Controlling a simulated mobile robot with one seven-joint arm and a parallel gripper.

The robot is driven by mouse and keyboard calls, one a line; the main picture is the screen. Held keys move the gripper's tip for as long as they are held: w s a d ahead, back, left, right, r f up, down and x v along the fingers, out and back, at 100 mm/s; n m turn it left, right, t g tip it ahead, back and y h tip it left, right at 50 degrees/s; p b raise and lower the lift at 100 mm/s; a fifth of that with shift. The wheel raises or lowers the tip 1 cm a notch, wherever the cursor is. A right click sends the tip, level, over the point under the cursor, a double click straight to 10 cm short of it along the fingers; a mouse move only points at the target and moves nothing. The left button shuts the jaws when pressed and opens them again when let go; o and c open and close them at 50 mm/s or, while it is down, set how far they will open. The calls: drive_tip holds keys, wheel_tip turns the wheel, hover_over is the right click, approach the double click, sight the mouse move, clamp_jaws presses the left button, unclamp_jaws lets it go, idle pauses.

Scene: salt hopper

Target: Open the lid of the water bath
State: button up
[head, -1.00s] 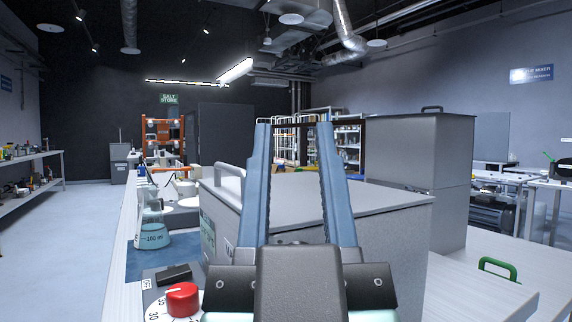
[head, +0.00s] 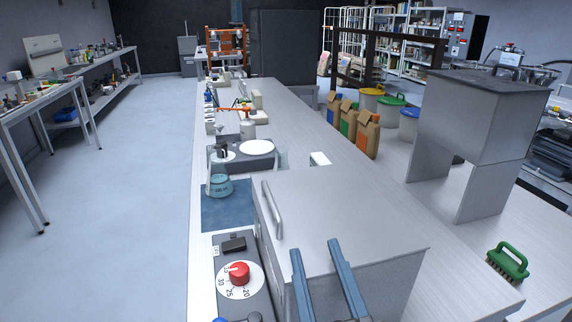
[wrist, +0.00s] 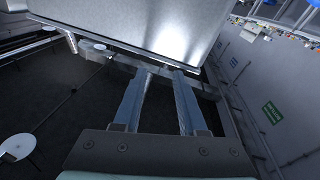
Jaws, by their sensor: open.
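The water bath is a grey metal box with a flat lid (head: 345,222) that lies shut. A bar handle (head: 272,208) runs along the lid's left edge. At its left sits a control panel with a red knob (head: 239,273) on a white dial. My gripper (head: 314,248) is open and empty, its two blue fingers in front of the lid near its front edge, right of the handle. Whether they touch the lid is unclear. In the wrist view my gripper (wrist: 160,72) points toward a smooth grey metal surface (wrist: 135,22); I cannot tell for certain which part this is.
A flask (head: 219,185) stands on a blue mat behind the control panel. A grey hopper on legs (head: 480,115) stands at right, with a green brush (head: 508,262) in front of it. The floor at left is clear.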

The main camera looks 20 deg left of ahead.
sight(279, 220)
drive_tip(key=s+p, duration=0.1)
drive_tip(key=r+g+p, duration=0.1)
drive_tip(key=shift+s+a+n+y+p, duration=0.3)
drive_tip(key=shift+s+a+n+p, duration=0.05)
drive_tip(key=shift+s+a+n, duration=0.05)
drive_tip(key=a+b, duration=0.1)
drive_tip(key=b, duration=0.1)
drive_tip(key=w+f+g+b, duration=0.1)
drive_tip(key=b, duration=0.1)
drive_tip(key=shift+w+a+y, duration=0.1)
drive_tip(key=shift+a+y, duration=0.2)
drive_tip(key=shift+a, duration=0.1)
drive_tip(key=p+x, duration=0.1)
drive_tip(key=x, duration=0.9)
drive_tip(key=shift+a+r+p, duration=0.1)
drive_tip(key=shift+r+p, duration=0.05)
drive_tip(key=shift+p, duration=0.2)
clamp_jaws()
idle(0.3)
